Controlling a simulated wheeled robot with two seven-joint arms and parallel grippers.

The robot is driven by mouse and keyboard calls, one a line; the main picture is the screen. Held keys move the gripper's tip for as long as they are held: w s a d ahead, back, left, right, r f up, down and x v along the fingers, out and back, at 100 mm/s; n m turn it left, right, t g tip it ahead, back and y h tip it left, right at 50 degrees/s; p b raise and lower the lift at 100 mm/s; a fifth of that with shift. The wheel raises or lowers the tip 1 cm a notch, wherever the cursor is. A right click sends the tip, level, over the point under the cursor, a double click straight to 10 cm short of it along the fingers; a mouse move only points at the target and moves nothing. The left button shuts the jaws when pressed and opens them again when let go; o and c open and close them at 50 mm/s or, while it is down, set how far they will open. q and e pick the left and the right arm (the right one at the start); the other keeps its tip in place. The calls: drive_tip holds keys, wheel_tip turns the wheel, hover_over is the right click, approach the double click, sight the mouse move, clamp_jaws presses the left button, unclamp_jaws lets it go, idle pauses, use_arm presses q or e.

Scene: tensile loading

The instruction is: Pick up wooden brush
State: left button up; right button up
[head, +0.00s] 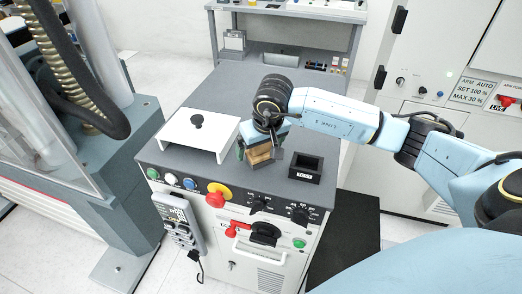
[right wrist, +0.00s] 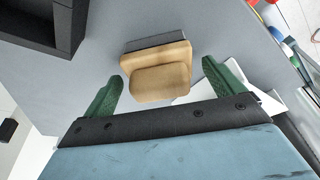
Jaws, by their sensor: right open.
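The wooden brush (right wrist: 158,75) shows in the right wrist view as a light wooden block with a dark strip along its far edge. It rests on the grey cabinet top. My right gripper (right wrist: 163,88) is open, with its green fingers on either side of the brush and visible gaps to both. In the head view my right gripper (head: 252,153) points down over the cabinet top, and the brush (head: 259,155) shows partly beneath it. My left gripper is not in view.
A black open box (head: 305,168) stands right of the gripper. A white cover with a black knob (head: 200,138) lies to its left. The cabinet front has several buttons, a red-yellow stop button (head: 217,194) and a handset (head: 179,222). A testing machine stands at left.

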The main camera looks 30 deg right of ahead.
drive_tip(key=shift+w+f, duration=0.1)
drive_tip(key=shift+f, duration=0.05)
drive_tip(key=c, duration=1.2)
wheel_tip(320, 180, up, 10)
drive_tip(key=shift+r+b, duration=0.1)
drive_tip(key=shift+b, duration=0.6)
drive_tip(key=o, duration=0.6)
drive_tip(key=c, duration=0.4)
drive_tip(key=shift+o, duration=0.2)
